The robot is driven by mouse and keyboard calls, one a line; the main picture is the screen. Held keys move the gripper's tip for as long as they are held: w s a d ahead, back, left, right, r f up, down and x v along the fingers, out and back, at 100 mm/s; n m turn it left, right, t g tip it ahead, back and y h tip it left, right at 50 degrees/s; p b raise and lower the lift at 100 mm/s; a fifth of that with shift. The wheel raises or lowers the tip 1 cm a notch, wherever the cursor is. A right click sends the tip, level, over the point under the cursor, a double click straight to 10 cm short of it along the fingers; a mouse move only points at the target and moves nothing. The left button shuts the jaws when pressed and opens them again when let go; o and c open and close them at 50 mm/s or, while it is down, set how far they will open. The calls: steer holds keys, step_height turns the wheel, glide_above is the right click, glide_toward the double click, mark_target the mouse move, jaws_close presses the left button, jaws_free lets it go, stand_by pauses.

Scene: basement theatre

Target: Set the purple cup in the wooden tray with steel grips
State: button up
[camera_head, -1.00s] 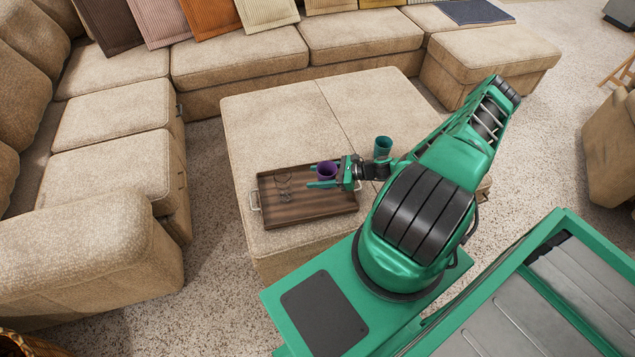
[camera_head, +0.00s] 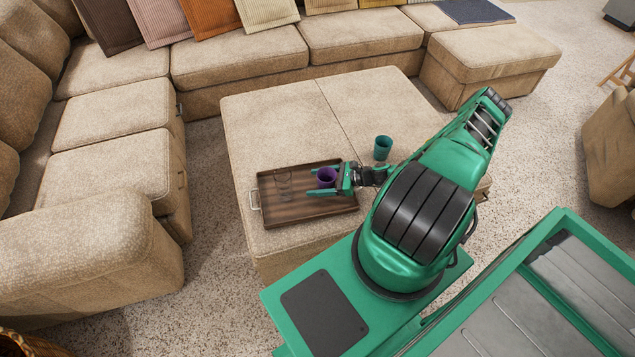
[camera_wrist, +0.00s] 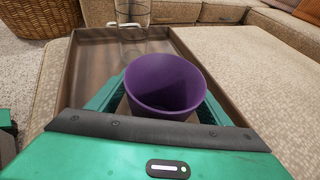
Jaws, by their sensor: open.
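The purple cup (camera_head: 326,177) is upright at the right part of the wooden tray (camera_head: 290,213), which has a steel grip (camera_head: 254,200) on its left end. In the wrist view the cup (camera_wrist: 166,84) stands between the fingers of my gripper (camera_wrist: 165,100), and the tray (camera_wrist: 88,62) lies beneath and beyond it. My gripper (camera_head: 333,178) is open, with its fingers on both sides of the cup. The cup's base is hidden by the fingers in the wrist view, so its contact with the tray floor is hard to tell.
A clear glass (camera_wrist: 131,28) stands in the tray's left part. A teal cup (camera_head: 383,148) stands on the beige ottoman (camera_head: 270,125) just behind my arm. The rest of the ottoman top is clear. A sectional sofa (camera_head: 245,58) surrounds it at the back and left.

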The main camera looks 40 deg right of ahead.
steer(key=shift+r, duration=0.15)
steer(key=v, duration=1.1)
steer(key=shift+s+d+r, duration=0.1)
steer(key=shift+d, duration=0.1)
steer(key=shift+s+d+r+n+g, duration=0.2)
steer(key=shift+s+r+n+g, duration=0.1)
steer(key=shift+r, duration=0.1)
steer(key=s+r+n+g+h, duration=0.4)
steer(key=r+n, duration=0.3)
steer(key=r, duration=0.9)
steer(key=s+r+n+g+h, duration=0.3)
steer(key=r+n+g, duration=0.35)
steer(key=r, duration=0.95)
steer(key=s+a+r+n+t+h, duration=0.1)
steer(key=s+a+r+n, duration=0.2)
steer(key=s+r, duration=0.4)
steer(key=s+a+r+n+h, duration=0.1)
steer(key=s+a+r+n, duration=0.2)
steer(key=s+a+r, duration=0.3)
steer(key=shift+s+r+t+h, duration=0.35)
steer(key=shift+s+r, duration=0.2)
steer(key=shift+r, duration=1.1)
steer(key=shift+a, duration=0.1)
